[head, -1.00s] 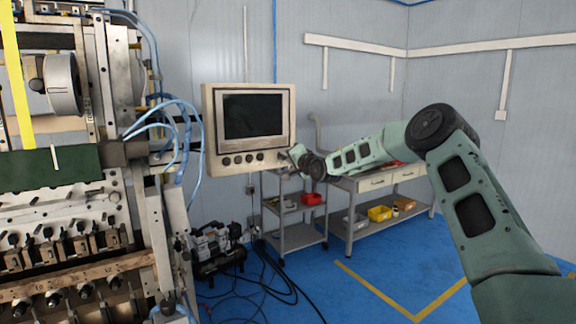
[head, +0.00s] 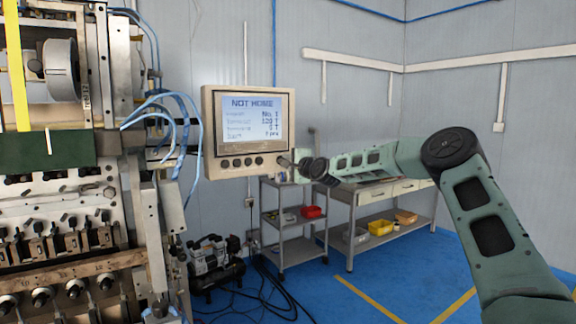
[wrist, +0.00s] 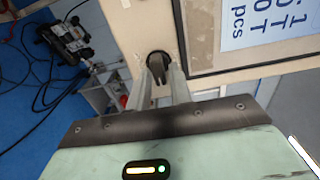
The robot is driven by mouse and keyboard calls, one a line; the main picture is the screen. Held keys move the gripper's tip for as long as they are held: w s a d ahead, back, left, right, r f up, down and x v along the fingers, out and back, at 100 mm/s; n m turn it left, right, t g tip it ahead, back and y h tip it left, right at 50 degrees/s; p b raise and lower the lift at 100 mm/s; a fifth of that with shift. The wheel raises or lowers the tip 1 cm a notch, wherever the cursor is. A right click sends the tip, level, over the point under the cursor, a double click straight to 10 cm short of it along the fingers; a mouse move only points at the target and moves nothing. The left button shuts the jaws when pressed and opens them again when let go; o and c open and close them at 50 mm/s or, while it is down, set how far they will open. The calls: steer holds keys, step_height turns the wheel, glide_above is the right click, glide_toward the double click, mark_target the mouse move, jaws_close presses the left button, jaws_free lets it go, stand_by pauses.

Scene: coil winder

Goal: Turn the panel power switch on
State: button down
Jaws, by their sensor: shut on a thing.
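The beige control panel (head: 208,135) stands at the right side of the machine. Its screen (head: 252,117) is lit and reads "NOT HOME", with lines of text below. The power switch (wrist: 157,62) is a dark rotary knob at the panel's lower corner in the wrist view. My gripper (wrist: 161,80) is shut on this knob, with a finger on each side. In the head view my gripper (head: 285,161) is at the panel's lower right corner and hides the knob there.
A row of dark knobs (head: 237,163) lies under the screen. The coil winder (head: 75,200) fills the left side, with blue hoses (head: 185,115) near the panel. A grey cart (head: 295,245) and a workbench (head: 350,222) stand behind. Blue floor lies open at lower right.

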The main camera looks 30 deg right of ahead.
stand_by(0.3)
steer(key=c, duration=1.5)
jaws_free()
steer(key=shift+o, duration=0.2)
steer(key=shift+s, duration=0.1)
steer(key=s+b, duration=0.5)
steer(key=s, duration=1.2)
steer(key=shift+d, duration=0.3)
steer(key=shift+s, duration=0.1)
